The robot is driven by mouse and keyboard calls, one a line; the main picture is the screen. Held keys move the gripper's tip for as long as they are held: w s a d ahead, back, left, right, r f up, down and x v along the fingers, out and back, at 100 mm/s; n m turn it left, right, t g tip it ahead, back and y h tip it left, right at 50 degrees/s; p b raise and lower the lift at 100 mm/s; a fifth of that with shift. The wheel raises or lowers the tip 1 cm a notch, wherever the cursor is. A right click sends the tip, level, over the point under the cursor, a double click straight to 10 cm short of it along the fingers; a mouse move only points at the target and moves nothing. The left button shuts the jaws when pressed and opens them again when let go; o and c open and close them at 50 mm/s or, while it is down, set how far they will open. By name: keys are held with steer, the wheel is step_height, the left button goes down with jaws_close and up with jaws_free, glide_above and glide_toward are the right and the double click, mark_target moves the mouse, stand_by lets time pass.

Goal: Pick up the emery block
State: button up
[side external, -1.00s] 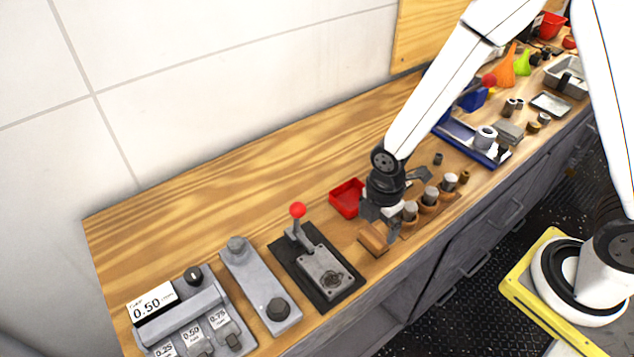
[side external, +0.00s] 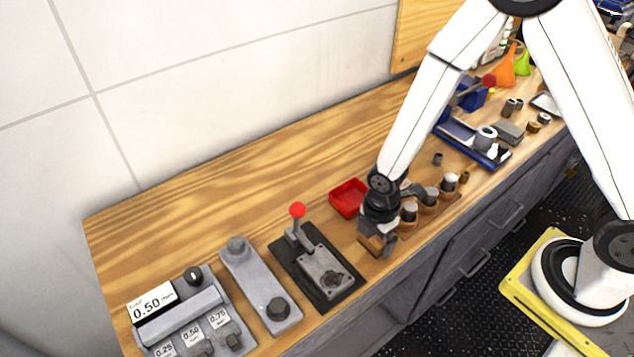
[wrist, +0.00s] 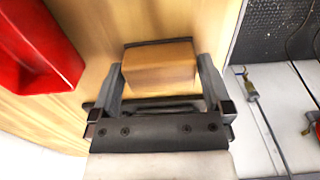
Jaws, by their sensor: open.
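The emery block (side external: 373,245), a small tan-brown block, sits on the wooden bench near its front edge. In the wrist view the block (wrist: 158,65) shows its tan face with a dark strip along the far edge. My gripper (side external: 377,240) is down over the block, with its fingers pointing at the bench. In the wrist view the open gripper (wrist: 162,72) has one finger on each side of the block, with a narrow gap visible. The gripper hides part of the block in the side view.
A red tray (side external: 347,198) lies behind the gripper. A lever device with a red knob (side external: 297,210) stands to the left. Several metal-topped pegs in a wooden holder (side external: 430,213) stand close on the right. The bench behind the lever device is clear.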

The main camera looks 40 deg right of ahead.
mark_target(375, 236)
steer(key=c, duration=1)
steer(key=shift+r, duration=0.15)
steer(key=shift+r, duration=4.85)
